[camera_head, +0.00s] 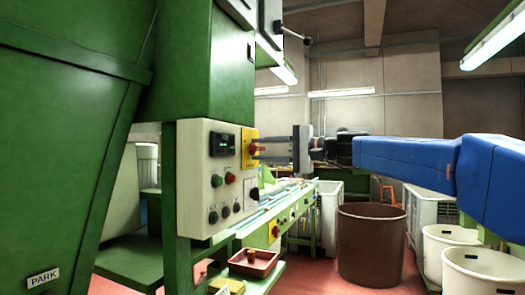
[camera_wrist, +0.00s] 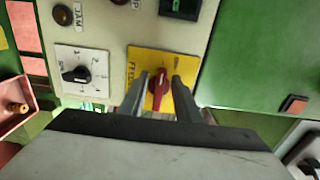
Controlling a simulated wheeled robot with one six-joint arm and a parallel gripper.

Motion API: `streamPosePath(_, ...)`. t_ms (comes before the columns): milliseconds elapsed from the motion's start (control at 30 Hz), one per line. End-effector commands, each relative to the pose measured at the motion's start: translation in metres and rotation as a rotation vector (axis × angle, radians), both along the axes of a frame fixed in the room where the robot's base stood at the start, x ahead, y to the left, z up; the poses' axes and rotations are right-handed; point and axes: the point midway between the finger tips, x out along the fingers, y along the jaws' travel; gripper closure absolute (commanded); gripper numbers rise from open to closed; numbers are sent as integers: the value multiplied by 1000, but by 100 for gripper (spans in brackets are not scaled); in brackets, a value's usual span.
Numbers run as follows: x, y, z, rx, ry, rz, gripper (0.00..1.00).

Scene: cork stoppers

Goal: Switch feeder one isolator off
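The isolator is a red rotary handle (camera_wrist: 158,88) on a yellow plate (camera_wrist: 148,62), with partly hidden lettering that starts "FEE". In the wrist view the handle points roughly up and down, slightly tilted. In the head view the yellow plate (camera_head: 246,160) is on the right part of the pale control panel (camera_head: 196,160). My gripper (camera_head: 264,149) reaches it from the right. In the wrist view my gripper (camera_wrist: 160,82) is open, with one finger on each side of the handle. I cannot tell whether either finger touches it.
Beside the plate are a black selector dial (camera_wrist: 76,74) and push buttons. A second red handle on yellow (camera_head: 275,231) is lower on the green bench frame. A brown tray (camera_head: 252,272) is below the panel. A brown bin (camera_head: 371,245) and white tubs (camera_head: 482,272) stand right.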

Motion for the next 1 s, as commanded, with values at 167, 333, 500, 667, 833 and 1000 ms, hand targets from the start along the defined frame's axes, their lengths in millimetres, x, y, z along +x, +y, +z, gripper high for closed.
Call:
streamPosePath(167,-4,-12,1,1,0,-3,70)
streamPosePath(333,-13,-39,1,1,-1,-4,70)
streamPosePath(500,-23,-68,0,0,-1,-5,70)
streamPosePath(667,-33,-93,0,0,0,-4,70)
streamPosePath(833,-42,-119,0,0,0,-3,70)
streamPosePath(1000,-51,-142,0,0,0,-4,70)
